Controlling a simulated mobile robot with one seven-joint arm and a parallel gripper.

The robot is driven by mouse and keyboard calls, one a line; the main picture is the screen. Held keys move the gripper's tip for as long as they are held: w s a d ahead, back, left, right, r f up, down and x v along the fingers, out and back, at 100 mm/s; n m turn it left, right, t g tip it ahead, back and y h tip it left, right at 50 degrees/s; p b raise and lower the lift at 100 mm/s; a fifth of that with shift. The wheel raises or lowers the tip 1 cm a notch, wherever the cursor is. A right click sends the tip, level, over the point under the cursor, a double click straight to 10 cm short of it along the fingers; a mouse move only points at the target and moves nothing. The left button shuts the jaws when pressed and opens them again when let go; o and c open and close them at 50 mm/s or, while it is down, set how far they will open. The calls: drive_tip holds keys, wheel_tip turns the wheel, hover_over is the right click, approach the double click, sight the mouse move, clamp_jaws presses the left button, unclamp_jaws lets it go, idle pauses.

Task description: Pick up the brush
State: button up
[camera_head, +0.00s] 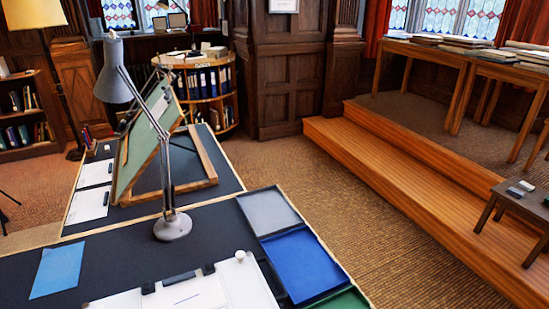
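I cannot pick out the brush with certainty. Small dark items (208,268) lie along the top edge of white sheets (205,292) on the near dark-topped desk (120,252), too small to name surely. Small objects (521,187) also lie on a low wooden table (510,204) at the right edge, and I cannot tell what they are. My gripper is not in view.
A grey desk lamp (172,226) and a tilted green drawing board (143,150) stand on the desks. Grey, blue (302,265) and green flat pieces line the near desk's right side. Carpet (365,225) is open between desk and wooden steps (415,175).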

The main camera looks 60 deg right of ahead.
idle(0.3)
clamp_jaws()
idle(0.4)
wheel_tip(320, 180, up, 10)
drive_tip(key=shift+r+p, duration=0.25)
drive_tip(key=shift+p, duration=0.1)
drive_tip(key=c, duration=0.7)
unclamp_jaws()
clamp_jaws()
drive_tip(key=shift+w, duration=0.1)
